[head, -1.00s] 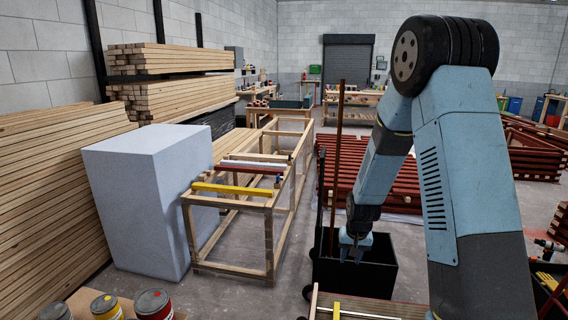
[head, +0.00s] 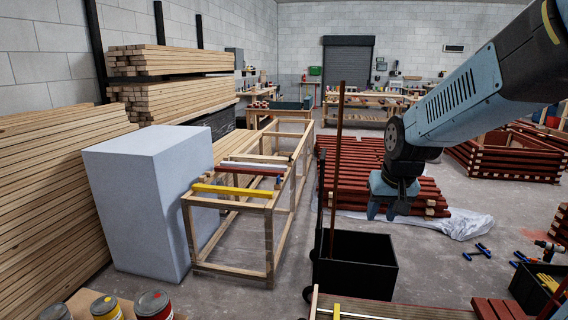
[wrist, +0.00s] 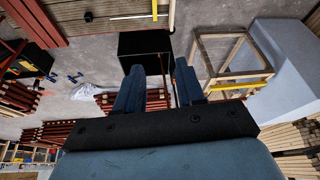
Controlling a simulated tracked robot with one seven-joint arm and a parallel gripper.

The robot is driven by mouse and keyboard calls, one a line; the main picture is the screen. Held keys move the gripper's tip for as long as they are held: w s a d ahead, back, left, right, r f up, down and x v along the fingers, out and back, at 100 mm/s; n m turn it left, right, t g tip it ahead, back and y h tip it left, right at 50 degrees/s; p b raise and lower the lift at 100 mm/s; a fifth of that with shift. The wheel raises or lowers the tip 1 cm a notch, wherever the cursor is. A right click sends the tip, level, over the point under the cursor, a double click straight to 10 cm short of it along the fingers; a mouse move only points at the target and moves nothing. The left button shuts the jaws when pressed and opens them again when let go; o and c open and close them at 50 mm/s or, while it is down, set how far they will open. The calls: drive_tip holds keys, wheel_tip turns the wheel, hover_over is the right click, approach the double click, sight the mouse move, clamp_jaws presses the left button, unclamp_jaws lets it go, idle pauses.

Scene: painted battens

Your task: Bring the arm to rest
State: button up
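My gripper (head: 382,212) hangs from the blue arm in the head view, in the air above and to the right of the black bin (head: 355,265). In the wrist view my gripper (wrist: 157,70) has its two fingers apart, with nothing held between them. A tall brown batten (head: 337,150) stands in the black bin, apart from the gripper. On the wooden frame (head: 268,235) lie a yellow batten (head: 236,191), a red batten (head: 250,170) and a white batten (head: 258,161).
A pale grey block (head: 140,210) stands left of the frame. Red timber stacks (head: 365,180) lie behind the bin. Paint tins (head: 154,304) stand at the lower left. Clamps (head: 477,251) lie on the open floor at the right.

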drive_tip(key=s+r, duration=0.3)
drive_tip(key=s, duration=0.4)
drive_tip(key=s+r+t, duration=0.1)
drive_tip(key=s+r, duration=0.3)
drive_tip(key=s, duration=0.4)
drive_tip(key=shift+s+d+r, duration=0.2)
drive_tip(key=shift+s+d, duration=0.05)
drive_tip(key=shift+d, duration=0.2)
idle(1.1)
